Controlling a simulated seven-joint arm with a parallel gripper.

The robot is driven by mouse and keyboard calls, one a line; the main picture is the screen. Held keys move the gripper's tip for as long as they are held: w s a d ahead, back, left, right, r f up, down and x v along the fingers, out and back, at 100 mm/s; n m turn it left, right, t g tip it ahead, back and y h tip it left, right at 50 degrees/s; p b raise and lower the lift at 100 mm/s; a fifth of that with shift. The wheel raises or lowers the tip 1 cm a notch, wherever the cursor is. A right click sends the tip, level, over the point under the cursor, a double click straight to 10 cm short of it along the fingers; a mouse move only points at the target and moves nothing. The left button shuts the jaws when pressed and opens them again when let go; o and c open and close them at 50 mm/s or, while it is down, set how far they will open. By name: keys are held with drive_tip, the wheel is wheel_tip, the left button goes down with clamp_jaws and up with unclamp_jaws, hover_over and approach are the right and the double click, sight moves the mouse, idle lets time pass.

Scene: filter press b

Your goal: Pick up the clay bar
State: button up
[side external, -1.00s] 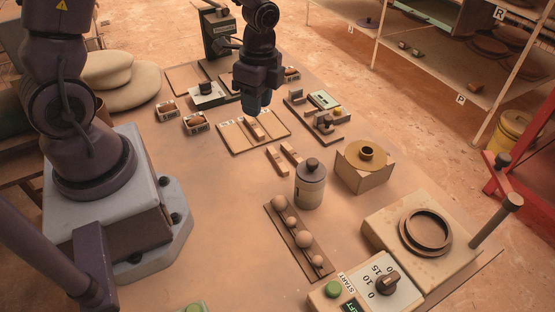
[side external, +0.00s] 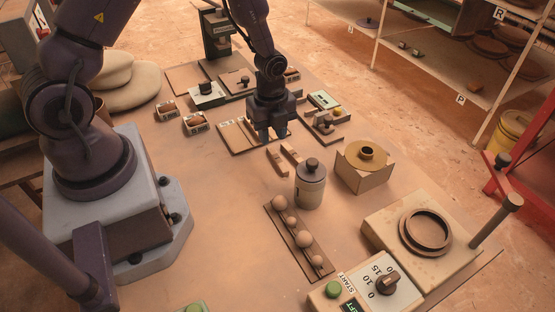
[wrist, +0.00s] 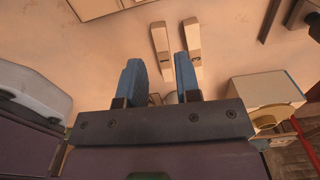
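Two slim tan bars lie side by side on the table, a left one (side external: 277,161) and a right one (side external: 291,153); I cannot tell which is the clay bar. The wrist view shows them beyond my fingers, as a left bar (wrist: 160,48) and a right bar (wrist: 194,46). My gripper (side external: 265,138) points down over the right part of a flat tan board (side external: 235,139), just behind the bars. My gripper hides the middle of the board.
A lidded grey jar (side external: 311,185) stands in front of the bars. A rack of balls (side external: 298,238) lies nearer. A small fixture (side external: 325,122) is close right of my gripper. The table's left front is clear.

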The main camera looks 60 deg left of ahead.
sight(273, 151)
wheel_tip(273, 151, down, 5)
drive_tip(key=shift+d, duration=0.1)
clamp_jaws()
drive_tip(key=shift+r, duration=0.1)
